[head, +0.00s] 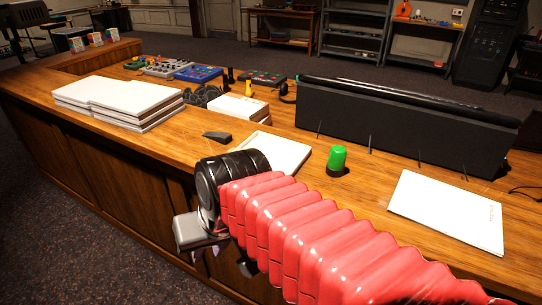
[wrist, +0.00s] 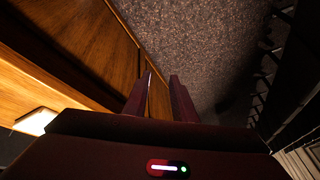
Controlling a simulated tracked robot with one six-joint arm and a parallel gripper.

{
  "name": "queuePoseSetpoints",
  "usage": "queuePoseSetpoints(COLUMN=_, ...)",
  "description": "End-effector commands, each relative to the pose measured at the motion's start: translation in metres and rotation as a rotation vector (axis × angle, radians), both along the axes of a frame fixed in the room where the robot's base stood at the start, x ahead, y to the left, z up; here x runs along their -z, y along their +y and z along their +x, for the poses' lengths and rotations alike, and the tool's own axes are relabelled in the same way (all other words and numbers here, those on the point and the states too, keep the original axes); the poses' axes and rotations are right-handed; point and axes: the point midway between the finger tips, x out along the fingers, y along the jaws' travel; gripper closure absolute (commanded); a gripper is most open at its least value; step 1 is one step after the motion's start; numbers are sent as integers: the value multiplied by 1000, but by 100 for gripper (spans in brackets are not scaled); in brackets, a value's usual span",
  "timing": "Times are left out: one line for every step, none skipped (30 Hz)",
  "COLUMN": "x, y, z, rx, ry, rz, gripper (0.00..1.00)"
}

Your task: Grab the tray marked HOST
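No HOST mark is legible in either view. A white, shallow tray-like piece (head: 280,152) lies on the desk just behind my wrist, partly hidden by it. A pale corner of something flat (wrist: 36,122) shows at the left of the wrist view; I cannot tell what it belongs to. My gripper (wrist: 161,76) points down past the desk's front panel, toward the floor. Its two dark red fingers stand apart with nothing between them. In the head view, the fingers are mostly hidden below my black and red arm.
White flat stacks (head: 120,98) lie on the desk (head: 150,145) at left. A dark wedge (head: 216,135), a green-domed light (head: 337,158) and a white sheet (head: 448,208) lie nearer. A long black panel (head: 400,122) stands behind. Mixers and cables fill the back left.

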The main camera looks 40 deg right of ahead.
Motion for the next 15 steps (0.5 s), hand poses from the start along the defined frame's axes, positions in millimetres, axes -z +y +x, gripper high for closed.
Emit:
queuePoseSetpoints(x=3, y=-6, z=4, rx=73, ry=29, rz=50, gripper=76)
queuePoseSetpoints(x=5, y=-8, z=7, rx=117, ry=44, rz=83, gripper=76)
queuePoseSetpoints(x=6, y=-12, z=11, rx=177, ry=62, rz=129, gripper=76)
queuePoseSetpoints(x=7, y=-14, z=14, rx=223, ry=78, rz=165, gripper=76)
queuePoseSetpoints(x=8, y=-17, z=17, rx=268, ry=92, rz=200, gripper=76)
queuePoseSetpoints(x=9, y=-21, z=22, rx=329, ry=109, rz=246, gripper=76)
queuePoseSetpoints(x=10, y=-24, z=25, rx=375, ry=121, rz=283, gripper=76)
queuePoseSetpoints(x=11, y=-27, z=28, rx=420, ry=135, rz=318, gripper=76)
queuePoseSetpoints(x=12, y=-32, z=33, rx=480, ry=149, rz=366, gripper=76)
queuePoseSetpoints(x=13, y=-36, z=36, rx=524, ry=160, rz=401, gripper=76)
queuePoseSetpoints(x=13, y=-41, z=40, rx=570, ry=172, rz=438, gripper=76)
queuePoseSetpoints(x=14, y=-47, z=45, rx=630, ry=185, rz=486, gripper=76)
queuePoseSetpoints(x=14, y=-52, z=49, rx=674, ry=194, rz=524, gripper=76)
queuePoseSetpoints(x=15, y=-57, z=53, rx=719, ry=203, rz=562, gripper=76)
queuePoseSetpoints(x=15, y=-64, z=58, rx=778, ry=214, rz=612, gripper=76)
